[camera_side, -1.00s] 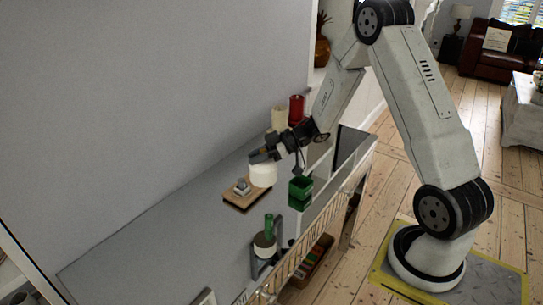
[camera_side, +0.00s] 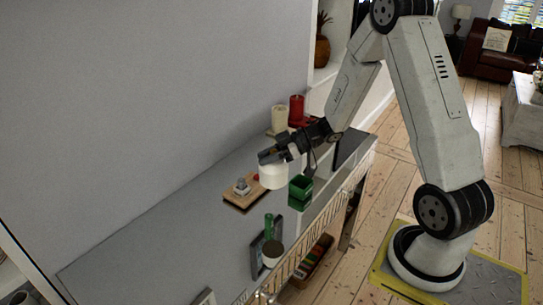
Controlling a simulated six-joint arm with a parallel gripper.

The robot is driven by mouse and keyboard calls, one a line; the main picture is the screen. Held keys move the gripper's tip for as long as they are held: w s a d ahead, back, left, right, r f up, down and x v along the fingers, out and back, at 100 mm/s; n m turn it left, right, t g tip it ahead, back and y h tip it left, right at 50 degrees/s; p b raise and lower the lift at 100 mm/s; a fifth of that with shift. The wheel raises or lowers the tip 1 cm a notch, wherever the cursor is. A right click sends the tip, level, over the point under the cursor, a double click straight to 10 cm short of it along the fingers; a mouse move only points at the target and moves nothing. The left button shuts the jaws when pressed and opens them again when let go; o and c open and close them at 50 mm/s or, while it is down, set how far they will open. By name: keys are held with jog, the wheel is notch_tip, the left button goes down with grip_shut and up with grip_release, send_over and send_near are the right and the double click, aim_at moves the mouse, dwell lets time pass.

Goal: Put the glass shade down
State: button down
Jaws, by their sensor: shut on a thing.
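The glass shade (camera_side: 273,177) is a white, rounded piece. My gripper (camera_side: 270,157) is shut on its upper part. The shade hangs over the grey tabletop, between the wooden board and the green box in the picture. I cannot tell whether its lower edge touches the surface.
A wooden board (camera_side: 236,199) with a small grey metal piece (camera_side: 241,187) lies left of the shade. A green open box (camera_side: 300,188) stands to the right. A green bottle (camera_side: 268,226), a dark frame (camera_side: 257,252), a cream candle (camera_side: 279,118) and a red candle (camera_side: 296,109) also stand there. The left tabletop (camera_side: 150,255) is clear.

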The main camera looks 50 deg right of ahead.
jog(key=shift+d, duration=0.1)
jog(key=d+f+m+t+h, duration=0.2)
jog(key=d+m+h, duration=0.6)
jog(key=d, duration=0.9)
jog(key=shift+w+d+m+t+h, duration=0.25)
jog(key=shift+d+m+t+h, duration=0.15)
jog(key=shift+t+h, duration=0.45)
jog(key=shift+w, duration=0.1)
jog(key=w+d+f, duration=0.5)
jog(key=w+f, duration=0.4)
jog(key=w, duration=0.3)
jog(key=shift+d+f, duration=0.15)
jog(key=shift+d, duration=0.25)
jog(key=shift+f, duration=0.1)
